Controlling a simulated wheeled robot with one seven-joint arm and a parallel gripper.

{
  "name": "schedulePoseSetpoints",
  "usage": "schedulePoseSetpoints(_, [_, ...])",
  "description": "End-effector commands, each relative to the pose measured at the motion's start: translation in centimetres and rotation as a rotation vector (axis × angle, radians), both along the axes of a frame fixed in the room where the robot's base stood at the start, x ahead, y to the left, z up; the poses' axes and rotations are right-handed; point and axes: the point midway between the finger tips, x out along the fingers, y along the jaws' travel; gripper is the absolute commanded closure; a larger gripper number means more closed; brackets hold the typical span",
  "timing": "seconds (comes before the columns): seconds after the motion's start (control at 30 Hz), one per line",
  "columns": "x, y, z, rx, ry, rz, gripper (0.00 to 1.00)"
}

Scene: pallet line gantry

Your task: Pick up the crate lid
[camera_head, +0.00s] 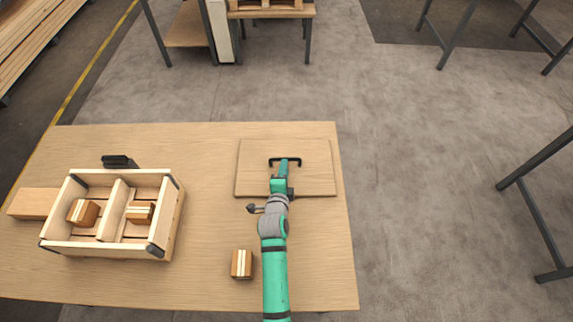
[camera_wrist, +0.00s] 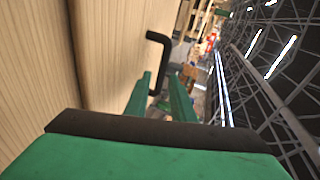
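The crate lid (camera_head: 256,168) is a flat, light wooden panel lying on the right part of the table, with a black bar handle (camera_head: 296,161) on top. In the wrist view the handle (camera_wrist: 164,50) shows as a bent black bar standing off the wood. My gripper (camera_head: 283,163) is over the lid at the handle. In the wrist view its two green fingers (camera_wrist: 160,82) are apart, with part of the handle showing in the gap between them. I cannot tell whether a finger touches it.
An open wooden crate (camera_head: 170,216) with two compartments stands at the left, a small striped block in each. Another striped block (camera_head: 242,264) lies left of my arm. A black object (camera_head: 118,161) sits behind the crate. The table (camera_head: 210,160) is clear between crate and lid.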

Motion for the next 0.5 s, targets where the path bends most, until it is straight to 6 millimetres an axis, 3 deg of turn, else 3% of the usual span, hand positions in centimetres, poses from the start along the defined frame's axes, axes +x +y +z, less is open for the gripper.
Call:
schedulePoseSetpoints(0.27, [1.9,0.0,-0.5,-0.001,-0.001,0.004,0.78])
schedulePoseSetpoints(0.5, [5.0,-0.6,-1.3,-0.001,-0.001,0.0,0.78])
